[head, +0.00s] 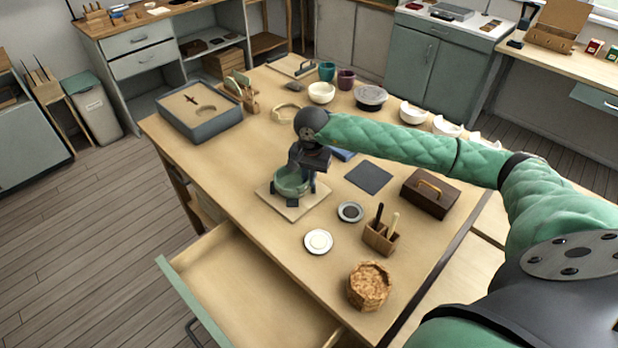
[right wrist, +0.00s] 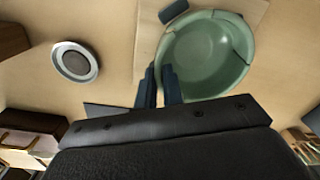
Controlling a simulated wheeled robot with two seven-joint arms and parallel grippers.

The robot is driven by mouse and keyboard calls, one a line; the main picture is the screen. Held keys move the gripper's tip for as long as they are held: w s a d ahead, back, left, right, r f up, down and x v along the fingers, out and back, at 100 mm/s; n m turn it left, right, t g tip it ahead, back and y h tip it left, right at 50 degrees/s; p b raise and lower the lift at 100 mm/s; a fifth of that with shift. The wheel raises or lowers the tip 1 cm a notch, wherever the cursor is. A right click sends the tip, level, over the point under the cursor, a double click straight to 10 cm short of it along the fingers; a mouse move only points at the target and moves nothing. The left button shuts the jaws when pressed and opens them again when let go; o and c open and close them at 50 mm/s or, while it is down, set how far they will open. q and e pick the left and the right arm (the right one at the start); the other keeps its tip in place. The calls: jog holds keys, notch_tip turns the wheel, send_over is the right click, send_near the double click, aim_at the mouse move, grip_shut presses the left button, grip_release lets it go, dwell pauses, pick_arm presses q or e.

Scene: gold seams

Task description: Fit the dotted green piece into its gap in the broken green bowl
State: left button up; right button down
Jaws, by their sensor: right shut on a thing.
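The broken green bowl (head: 291,186) sits upright on a pale square board (head: 294,211) on the table. In the right wrist view the bowl (right wrist: 208,58) shows dark seam lines at its right rim. My right gripper (head: 303,172) is over the bowl, pointing down. In the right wrist view its fingers (right wrist: 160,84) are at the bowl's near left rim, shut on what seems to be the dotted green piece. The piece is almost wholly hidden between the fingers, and I cannot tell if it is seated in the gap. My left gripper is out of view.
Small dark blocks (right wrist: 174,10) stand close around the bowl. A grey-rimmed dish (head: 350,212), white dish (head: 318,241), tool holder (head: 380,238) and brown box (head: 430,193) stand nearby. A grey tray (head: 198,123) is farther left. An open drawer (head: 240,290) juts out in front.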

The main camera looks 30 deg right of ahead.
jog(key=shift+f+b, duration=0.25)
jog(key=shift+b, duration=0.35)
dwell(0.7)
jog(key=shift+b, duration=1.35)
dwell(1.3)
jog(key=shift+f+b, duration=0.3)
jog(key=shift+b, duration=0.6)
dwell(1.8)
jog(key=c, duration=1)
grip_release()
jog(key=shift+o, duration=0.2)
jog(key=shift+r, duration=0.15)
